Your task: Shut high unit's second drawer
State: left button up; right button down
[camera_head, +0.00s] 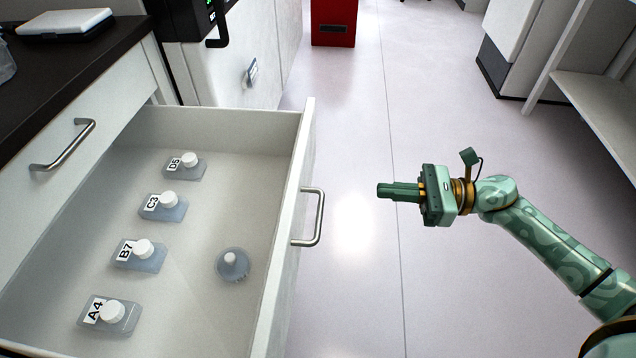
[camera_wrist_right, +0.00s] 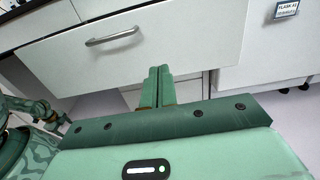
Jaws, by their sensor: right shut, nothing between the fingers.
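The drawer (camera_head: 304,180) is pulled out to the right from the white unit and stands open. Its front panel carries a metal bar handle (camera_head: 319,217). In the right wrist view the same kind of white drawer front (camera_wrist_right: 190,45) and bar handle (camera_wrist_right: 112,37) show ahead of the fingers. My right gripper (camera_head: 380,190) is shut and empty, to the right of the drawer handle and apart from it, with its fingers pointing left. The fingertips also show in the right wrist view (camera_wrist_right: 158,70). My left gripper is not in view.
Inside the drawer lie several labelled flasks, such as C3 (camera_head: 163,206) and A4 (camera_head: 108,315), and a round dish-like item (camera_head: 232,264). A closed drawer (camera_head: 75,150) sits under the dark countertop (camera_head: 80,70). A red cabinet (camera_head: 333,22) stands at the back. The floor around my right gripper is clear.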

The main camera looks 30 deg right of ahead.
aim_at(305, 184)
jog(key=p+x, duration=0.2)
jog(key=x, duration=1)
jog(key=shift+w, duration=0.1)
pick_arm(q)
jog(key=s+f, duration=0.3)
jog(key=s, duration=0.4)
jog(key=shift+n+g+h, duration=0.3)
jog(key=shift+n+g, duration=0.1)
pick_arm(e)
jog(key=shift+w+a, duration=0.2)
jog(key=shift+a, duration=0.15)
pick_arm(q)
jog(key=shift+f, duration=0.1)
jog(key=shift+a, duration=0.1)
